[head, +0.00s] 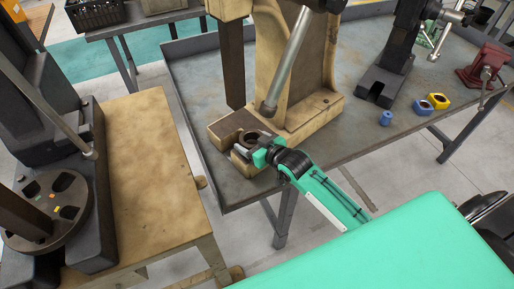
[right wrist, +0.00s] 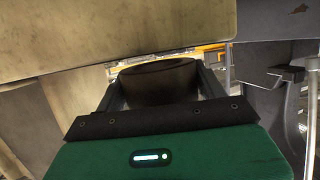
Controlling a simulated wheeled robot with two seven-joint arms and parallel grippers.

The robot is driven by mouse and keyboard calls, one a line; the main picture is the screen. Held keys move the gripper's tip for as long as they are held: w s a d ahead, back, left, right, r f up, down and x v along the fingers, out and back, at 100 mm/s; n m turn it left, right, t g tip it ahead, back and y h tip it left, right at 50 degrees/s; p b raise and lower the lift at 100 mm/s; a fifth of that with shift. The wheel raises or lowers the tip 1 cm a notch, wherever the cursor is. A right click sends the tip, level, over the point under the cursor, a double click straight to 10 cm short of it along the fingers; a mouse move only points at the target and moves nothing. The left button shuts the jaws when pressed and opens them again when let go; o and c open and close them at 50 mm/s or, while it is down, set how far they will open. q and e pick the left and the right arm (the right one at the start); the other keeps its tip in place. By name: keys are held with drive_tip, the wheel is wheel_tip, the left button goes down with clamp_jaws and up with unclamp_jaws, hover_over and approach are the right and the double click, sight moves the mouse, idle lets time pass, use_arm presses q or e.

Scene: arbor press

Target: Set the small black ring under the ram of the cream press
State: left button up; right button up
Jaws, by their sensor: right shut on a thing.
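The cream press (head: 292,75) stands on the grey workbench, its dark square ram (head: 232,68) hanging above the brown front block of its base (head: 222,130). My right gripper (head: 246,148) is shut on the small black ring (head: 252,136). The ring is at the notch of the front block, lower in the picture and slightly right of the ram's lower end. I cannot tell whether it touches the block. In the right wrist view the dark ring (right wrist: 160,82) sits between the two fingers (right wrist: 162,100). My left gripper is out of view.
A silver lever (head: 288,62) slants down close to my right gripper. A dark press (head: 392,50), blue and yellow parts (head: 422,107) and a red vice (head: 484,66) are on the right of the bench.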

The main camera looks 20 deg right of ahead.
sight(244, 132)
drive_tip(key=shift+w+a+r+b, duration=0.1)
drive_tip(key=shift+w+a+b, duration=0.35)
drive_tip(key=shift+w, duration=0.65)
drive_tip(key=shift+w+a+f+b, duration=0.1)
drive_tip(key=shift+w+a+b, duration=0.15)
drive_tip(key=shift+w+b, duration=0.6)
drive_tip(key=shift+w+a+r+b, duration=0.1)
drive_tip(key=shift+w+a+b, duration=0.25)
drive_tip(key=shift+w, duration=1)
drive_tip(key=shift+s+p, duration=0.1)
drive_tip(key=shift+p, duration=0.35)
drive_tip(key=shift+f+b, duration=0.4)
drive_tip(key=shift+f, duration=0.35)
drive_tip(key=o, duration=1.2)
drive_tip(key=shift+f, duration=0.1)
